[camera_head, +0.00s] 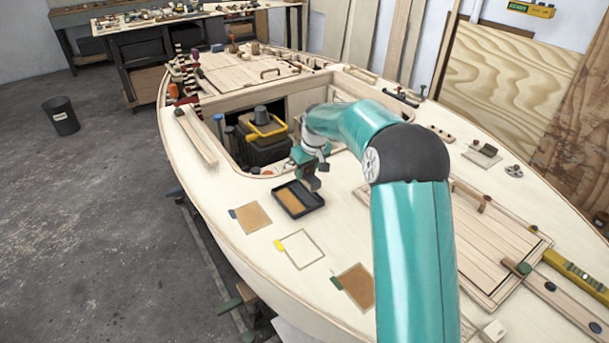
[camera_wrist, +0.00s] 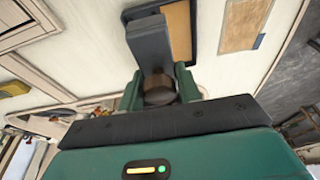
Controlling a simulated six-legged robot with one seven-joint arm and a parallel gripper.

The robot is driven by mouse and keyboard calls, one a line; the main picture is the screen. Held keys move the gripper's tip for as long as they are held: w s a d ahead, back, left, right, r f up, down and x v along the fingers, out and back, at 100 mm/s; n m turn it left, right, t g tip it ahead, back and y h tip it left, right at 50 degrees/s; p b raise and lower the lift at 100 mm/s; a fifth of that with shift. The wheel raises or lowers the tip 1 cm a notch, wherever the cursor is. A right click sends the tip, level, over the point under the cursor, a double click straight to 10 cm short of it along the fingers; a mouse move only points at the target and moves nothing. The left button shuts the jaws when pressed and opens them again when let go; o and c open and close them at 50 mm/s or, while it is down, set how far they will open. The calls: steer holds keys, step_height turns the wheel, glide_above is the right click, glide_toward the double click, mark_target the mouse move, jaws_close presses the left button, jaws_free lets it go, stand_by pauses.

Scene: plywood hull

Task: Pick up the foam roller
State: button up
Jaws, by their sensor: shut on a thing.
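My gripper (camera_head: 309,171) is over the deck, just above the far right edge of a black tray (camera_head: 277,197). In the wrist view, the green fingers of my gripper (camera_wrist: 160,88) are closed around a brown, rounded grip. A dark grey, blocky head extends from this grip toward the tray (camera_wrist: 209,45); I take the held thing to be the foam roller (camera_wrist: 150,45). The foam roller also shows as a small dark shape below my gripper in the head view (camera_head: 313,184). Whether it touches the tray cannot be told. The tray has an ochre inside.
Two brown panels (camera_head: 251,217) (camera_head: 356,286) and a pale outlined square (camera_head: 300,249) lie on the deck around the tray. An open cockpit holds a dark box with a yellow handle (camera_head: 266,126). A planked hatch (camera_head: 480,245) lies to the right. The front-left deck is mostly clear.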

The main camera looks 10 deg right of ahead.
steer(key=s+r, duration=0.4)
steer(key=s, duration=0.5)
steer(key=shift+r, duration=0.1)
steer(key=o, duration=0.4)
steer(key=shift+s, duration=0.1)
steer(key=shift+c, duration=0.5)
steer(key=shift+d, duration=0.1)
